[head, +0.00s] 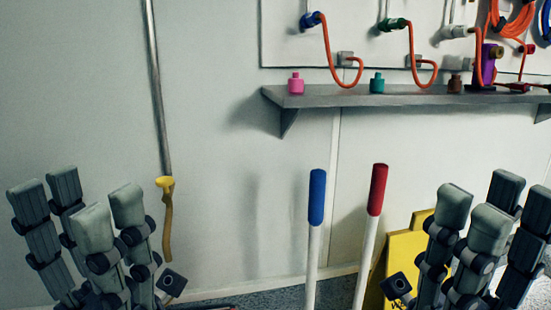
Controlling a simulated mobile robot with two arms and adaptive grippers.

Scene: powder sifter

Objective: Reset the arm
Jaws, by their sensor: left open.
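My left gripper (80,205) is at the lower left, its grey fingers pointing up. Its finger pairs stand apart with nothing between them. My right gripper (496,207) is at the lower right, also with its fingers up, apart and empty. Neither gripper touches anything that I can see. Both wrists are cut off by the bottom edge of the view.
A blue-topped handle (317,197) and a red-topped handle (379,190) stand between the grippers. A yellow board (403,255) is partly behind my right gripper. A grey shelf (340,99) with small coloured pieces is on the wall above.

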